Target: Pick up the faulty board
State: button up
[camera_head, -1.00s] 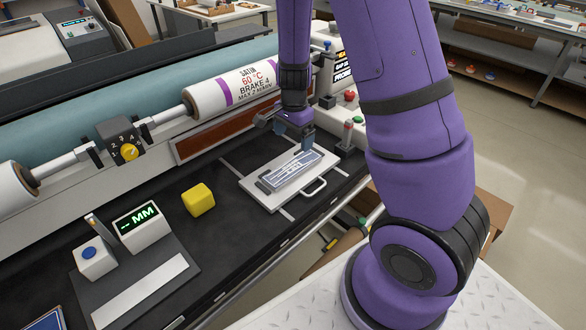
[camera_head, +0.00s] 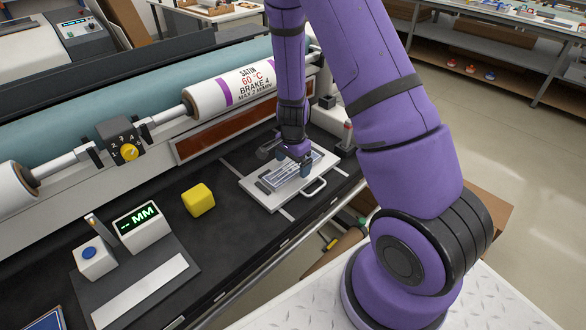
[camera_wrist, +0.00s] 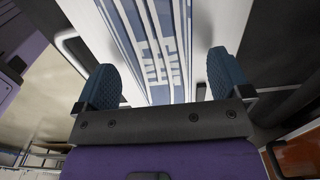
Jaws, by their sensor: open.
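The board (camera_head: 283,178) is a flat blue-grey panel with white line markings. It lies on a white tray (camera_head: 266,200) with a handle at its front edge, on the black bench. My gripper (camera_head: 299,163) is low over the board, pointing down, and partly covers it. In the wrist view, my gripper (camera_wrist: 160,88) is open, with one blue finger on each side of the board (camera_wrist: 150,45). There is a gap between each finger and the board. I cannot tell whether the fingertips touch the tray. No fault mark shows on the board.
A yellow cube (camera_head: 198,200) sits left of the tray. A red-topped post (camera_head: 347,136) stands close at the tray's right. The laminator roller (camera_head: 235,88) runs behind. A lit display box (camera_head: 140,225) is at the front left.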

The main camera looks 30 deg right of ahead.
jog(key=shift+f, duration=0.4)
jog(key=c, duration=1)
jog(key=shift+c, duration=0.2)
jog(key=shift+r, duration=0.2)
